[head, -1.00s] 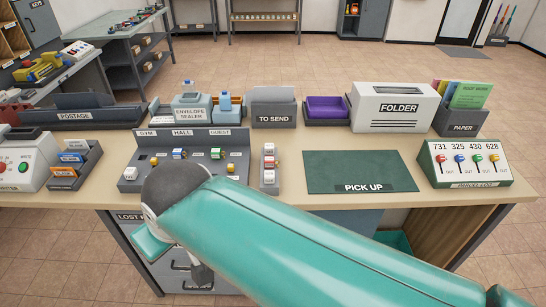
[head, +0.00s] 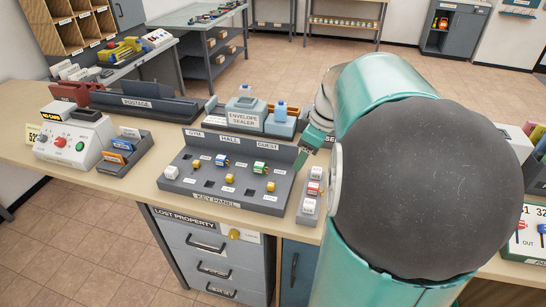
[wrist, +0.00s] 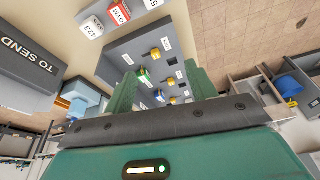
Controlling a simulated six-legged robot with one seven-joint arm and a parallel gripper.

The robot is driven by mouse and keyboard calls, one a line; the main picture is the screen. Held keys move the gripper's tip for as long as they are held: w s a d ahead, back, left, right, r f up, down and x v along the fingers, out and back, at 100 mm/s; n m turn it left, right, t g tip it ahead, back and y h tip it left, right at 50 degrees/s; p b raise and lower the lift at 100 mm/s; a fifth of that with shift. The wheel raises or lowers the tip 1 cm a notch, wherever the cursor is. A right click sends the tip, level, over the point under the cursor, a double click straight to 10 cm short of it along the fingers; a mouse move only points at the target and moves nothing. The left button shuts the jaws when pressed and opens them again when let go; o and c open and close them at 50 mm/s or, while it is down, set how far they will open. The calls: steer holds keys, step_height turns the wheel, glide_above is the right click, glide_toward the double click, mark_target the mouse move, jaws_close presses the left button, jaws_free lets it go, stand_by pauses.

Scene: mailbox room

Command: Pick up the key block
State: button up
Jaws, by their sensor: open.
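The grey key panel (head: 207,195) lies on the desk, with GYM, HALL and GUEST labels. A blue-and-white block (head: 222,160) and a green-and-white block (head: 260,167) sit on it, among several yellow pegs. The green block (wrist: 145,75) shows between my fingers in the wrist view. A narrow tray beside the panel holds white blocks and a red-and-white block (head: 314,188); it reads GYM in the wrist view (wrist: 120,12). Which one is the key block is unclear. My gripper (head: 310,146) is open and empty, above the panel's right end; my arm hides part of it.
The envelope sealer (head: 245,115) and postage rack (head: 140,103) stand behind the panel. A control box (head: 75,140) and a card tray (head: 125,155) stand to its left. The TO SEND box (wrist: 30,65) is beside my gripper in the wrist view. My arm covers the desk's right part.

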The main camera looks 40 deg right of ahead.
steer(key=n+y, duration=0.1)
steer(key=n, duration=0.1)
glide_above(315, 185)
steer(key=s+d, duration=0.3)
step_height(315, 185, down, 3)
steer(key=shift+t, duration=0.4)
steer(key=x, duration=0.5)
steer(key=s+x, duration=0.1)
steer(key=x, duration=0.2)
steer(key=shift+w+d+f, duration=0.1)
steer(key=shift+d+f, duration=0.15)
steer(key=shift+f, duration=0.3)
steer(key=x, duration=0.5)
steer(key=shift+a, duration=0.2)
steer(key=c, duration=1.1)
